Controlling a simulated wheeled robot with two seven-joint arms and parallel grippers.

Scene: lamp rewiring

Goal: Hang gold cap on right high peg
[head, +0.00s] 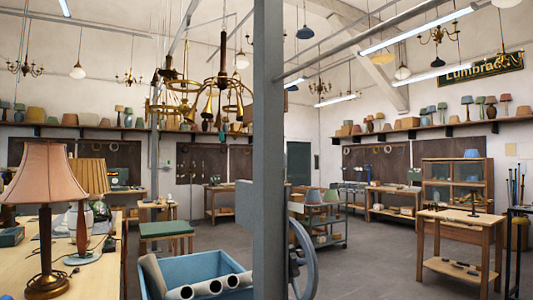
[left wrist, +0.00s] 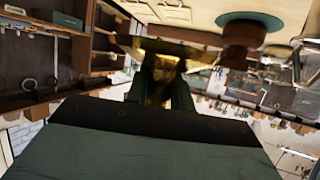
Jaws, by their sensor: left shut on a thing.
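In the left wrist view my left gripper (left wrist: 161,88) is shut on a shiny gold piece, which I take to be the gold cap (left wrist: 160,68). The cap sits between the dark fingers, and part of it is hidden by them and by shadow. I cannot tell its full shape. Neither gripper shows in the head view, and my right gripper is in no view. I cannot make out the right high peg for certain in either view. Dark wall boards with hanging rings (head: 385,150) show at the back right of the head view.
A grey post (head: 269,150) stands close in front. A blue bin (head: 190,270) with rolled tubes is beside it. A wooden table with lamps (head: 95,275) is at left, and a small wooden table (head: 460,218) at right. A dark board (left wrist: 30,65) fills the wrist view's left. Open floor lies between.

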